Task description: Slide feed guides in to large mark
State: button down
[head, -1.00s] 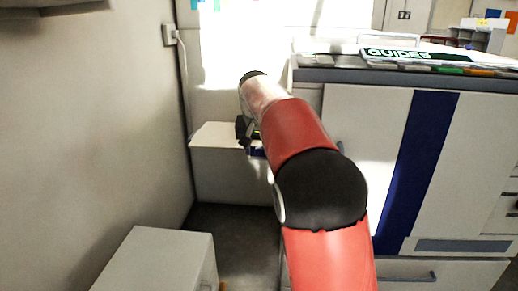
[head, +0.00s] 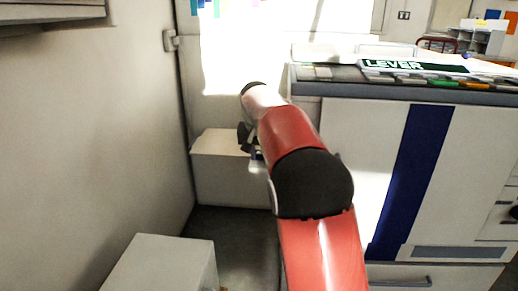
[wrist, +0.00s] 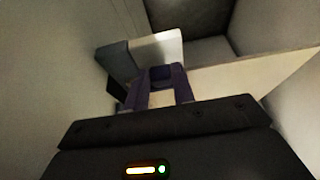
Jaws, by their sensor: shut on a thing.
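In the head view my gripper (head: 250,146) is at the end of my red arm, beside a pale box-like shelf (head: 222,143) on the machine's left side. My arm hides part of the spot. In the wrist view my gripper (wrist: 160,80) has its two purple-blue fingers shut on a small dark blue piece (wrist: 161,72). I cannot tell whether that piece is a feed guide or a lever. A grey block (wrist: 117,64) stands just left of the fingers. The feed guides and the large mark cannot be made out clearly.
The large pale machine (head: 350,150) with a blue stripe stands right of my arm. A sign reading LEVER (head: 415,65) lies on its top. A wall is close on the left. A pale box (head: 160,262) stands on the floor at front left.

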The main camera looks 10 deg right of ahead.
jog(key=c, duration=1.2)
grip_release()
jog(key=shift+o, duration=0.2)
jog(key=d+v, duration=0.1)
jog(key=v, duration=0.6)
jog(key=shift+a+r+p, duration=0.4)
jog(key=shift+a, duration=0.15)
jog(key=shift+s, duration=0.25)
